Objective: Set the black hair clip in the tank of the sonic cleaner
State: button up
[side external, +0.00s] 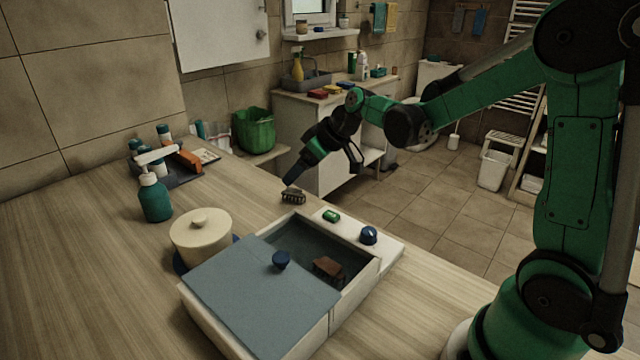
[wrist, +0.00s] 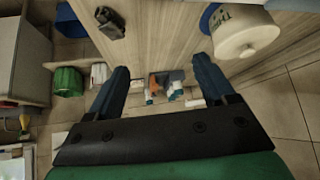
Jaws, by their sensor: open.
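The black hair clip (side external: 293,196) lies on the wooden counter behind the sonic cleaner (side external: 396,252); it also shows at the top left of the wrist view (wrist: 110,22). The cleaner's blue-grey lid (side external: 240,295) covers its left part, and the tank (side external: 300,240) shows open on the right. A brown object (side external: 328,269) is inside the tank. My gripper (wrist: 161,65) is open with nothing between its fingers. In the side view one fingertip appears close to the clip, but the exact gap cannot be told. In the wrist view the clip lies outside the fingers.
A cream lidded pot (side external: 201,236) stands left of the cleaner, close to its lid. A teal pump bottle (side external: 155,198) and a dark tray (side external: 180,172) with bottles stand farther left. The front left counter is clear. A green basket (side external: 254,130) is beyond the counter.

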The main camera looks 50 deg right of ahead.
jog(key=n+t+y, duration=0.1)
jog(key=n, duration=0.1)
send_near(294, 191)
jog(key=x, duration=0.4)
jog(key=shift+w+a+f, duration=0.1)
jog(key=shift+w+f, duration=0.05)
jog(key=shift+w, duration=0.1)
jog(key=shift+w+f, duration=0.15)
jog(key=shift+f, duration=0.1)
jog(key=shift+x, duration=2.6)
grip_shut()
